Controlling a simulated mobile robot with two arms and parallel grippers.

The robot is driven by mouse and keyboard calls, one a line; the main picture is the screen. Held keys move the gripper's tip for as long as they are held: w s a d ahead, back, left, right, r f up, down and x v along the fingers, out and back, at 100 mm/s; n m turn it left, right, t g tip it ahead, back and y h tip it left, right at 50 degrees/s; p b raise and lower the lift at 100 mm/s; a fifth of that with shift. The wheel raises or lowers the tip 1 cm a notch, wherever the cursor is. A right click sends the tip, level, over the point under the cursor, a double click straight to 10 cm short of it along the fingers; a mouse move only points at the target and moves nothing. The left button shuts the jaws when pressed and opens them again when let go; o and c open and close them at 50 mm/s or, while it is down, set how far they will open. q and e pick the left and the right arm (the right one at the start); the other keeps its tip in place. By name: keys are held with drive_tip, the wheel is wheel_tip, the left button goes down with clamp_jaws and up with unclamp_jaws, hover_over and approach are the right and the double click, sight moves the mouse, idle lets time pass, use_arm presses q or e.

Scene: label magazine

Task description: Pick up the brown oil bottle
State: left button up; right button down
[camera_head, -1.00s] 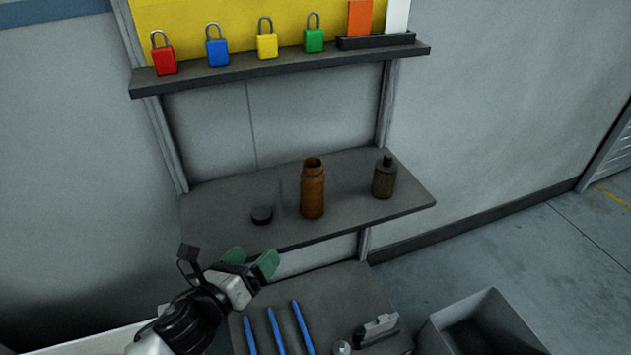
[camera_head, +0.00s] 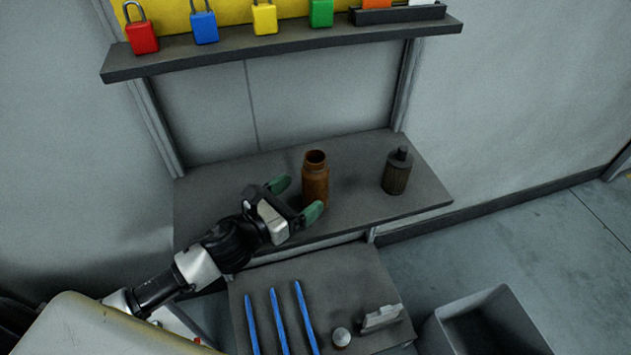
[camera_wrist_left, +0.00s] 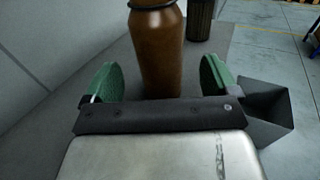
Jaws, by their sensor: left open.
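A brown bottle (camera_head: 315,184), open at the top, stands upright on the middle shelf; it also shows in the left wrist view (camera_wrist_left: 156,50), its top cut off by the frame. My left gripper (camera_head: 297,198) is open at the bottle's left front. In the left wrist view its green fingers (camera_wrist_left: 158,78) point at the bottle, one to each side of it. I cannot tell whether either finger touches it. My right gripper is not in view.
A darker bottle with a black top (camera_head: 397,172) stands to the right on the same shelf (camera_head: 240,172). An upper shelf (camera_head: 290,48) holds coloured padlocks. Below, blue sticks (camera_head: 278,320) lie on a grey surface. A grey bin (camera_head: 455,325) stands at lower right.

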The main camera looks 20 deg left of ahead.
sight(305, 190)
use_arm(q)
drive_tip(key=x, duration=0.5)
drive_tip(key=shift+w, duration=0.1)
drive_tip(key=c, duration=1.2)
